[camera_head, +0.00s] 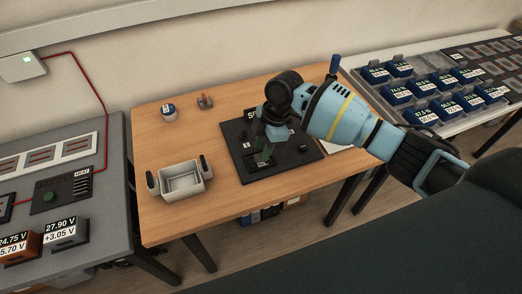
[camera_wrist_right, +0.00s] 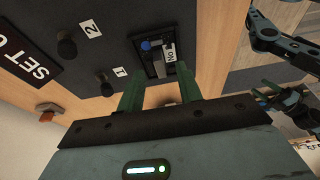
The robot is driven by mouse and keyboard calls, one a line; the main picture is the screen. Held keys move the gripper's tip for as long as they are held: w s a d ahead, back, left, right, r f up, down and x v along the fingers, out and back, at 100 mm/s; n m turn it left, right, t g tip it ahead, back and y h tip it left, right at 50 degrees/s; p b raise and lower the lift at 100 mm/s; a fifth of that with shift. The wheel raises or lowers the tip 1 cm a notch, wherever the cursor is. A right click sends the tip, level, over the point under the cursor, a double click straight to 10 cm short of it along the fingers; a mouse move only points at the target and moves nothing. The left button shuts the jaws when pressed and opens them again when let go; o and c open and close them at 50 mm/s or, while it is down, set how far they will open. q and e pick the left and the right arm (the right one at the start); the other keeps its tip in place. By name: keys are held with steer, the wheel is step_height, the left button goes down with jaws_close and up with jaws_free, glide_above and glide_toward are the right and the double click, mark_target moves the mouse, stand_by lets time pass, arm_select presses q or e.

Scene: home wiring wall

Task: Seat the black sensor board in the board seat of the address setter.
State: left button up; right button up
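The address setter (camera_head: 302,148) is a dark plate with knobs and small labels on the wooden table. My right gripper (camera_head: 264,152) is over it, pointing down. In the right wrist view its two green fingers (camera_wrist_right: 159,88) are apart, with nothing seen held between them. Just beyond the fingertips is a black-framed recess (camera_wrist_right: 146,47), seemingly the board seat, with a blue round part and a white label starting "NO". I cannot tell whether the black sensor board lies in it; I cannot make the board out elsewhere.
A white bin (camera_head: 166,188) with black handles stands left of the setter. Grey benches with meters (camera_head: 66,232) and blue display units (camera_head: 424,117) flank the table.

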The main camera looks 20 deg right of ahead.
steer(key=shift+v, duration=2.8)
